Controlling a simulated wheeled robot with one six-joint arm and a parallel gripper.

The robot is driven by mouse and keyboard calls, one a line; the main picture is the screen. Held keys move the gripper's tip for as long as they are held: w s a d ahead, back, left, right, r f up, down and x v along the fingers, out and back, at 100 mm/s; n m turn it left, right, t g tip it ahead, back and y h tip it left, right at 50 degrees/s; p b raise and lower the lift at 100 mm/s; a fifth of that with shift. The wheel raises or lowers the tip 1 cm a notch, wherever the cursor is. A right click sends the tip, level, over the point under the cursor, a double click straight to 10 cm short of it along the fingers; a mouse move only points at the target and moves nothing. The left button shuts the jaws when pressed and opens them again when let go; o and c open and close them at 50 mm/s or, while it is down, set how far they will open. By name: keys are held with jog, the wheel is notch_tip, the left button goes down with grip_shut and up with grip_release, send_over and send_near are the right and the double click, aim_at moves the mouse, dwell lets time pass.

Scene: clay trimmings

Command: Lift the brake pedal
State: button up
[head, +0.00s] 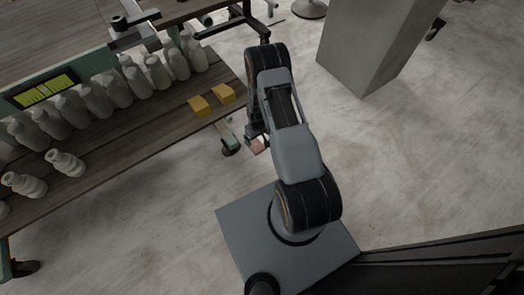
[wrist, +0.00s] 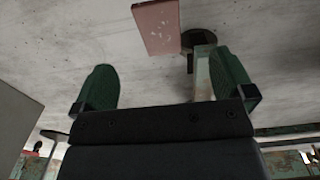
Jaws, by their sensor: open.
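The brake pedal (wrist: 157,27) is a worn, flat reddish plate at the top centre of the wrist view. In the head view, the pedal (head: 257,145) shows as a small pinkish patch beside my arm's end, low by the bench's caster. My gripper (wrist: 165,72) is open and empty, its two green fingers spread wide. The pedal lies ahead of the gap between them, a little left of its middle on the right side, with no contact visible. In the head view my arm mostly hides the gripper and part of the pedal.
A green leg (wrist: 203,75) with a dark caster (wrist: 198,39) stands just right of the pedal, close to the right finger. A wooden bench (head: 130,150) carries grey bottles (head: 100,97) and yellow blocks (head: 199,106). A concrete pillar (head: 365,45) stands back right. Floor (head: 410,150) right is clear.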

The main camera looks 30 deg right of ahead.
aim_at(259, 149)
jog(key=f+b, duration=0.1)
jog(key=f, duration=0.3)
jog(key=f+b, duration=0.2)
jog(key=f, duration=0.3)
jog(key=f+b, duration=0.1)
jog(key=f, duration=0.3)
jog(key=shift+d+f+b, duration=0.15)
jog(key=shift+d+b, duration=0.1)
jog(key=shift+b, duration=0.05)
jog(key=c, duration=1.3)
jog(key=shift+w+r, duration=0.35)
jog(key=shift+r, duration=0.55)
jog(key=o, duration=1.3)
notch_tip(259, 149, up, 14)
jog(key=p, duration=0.4)
jog(key=shift+f+p, duration=0.15)
jog(key=shift+p, duration=0.2)
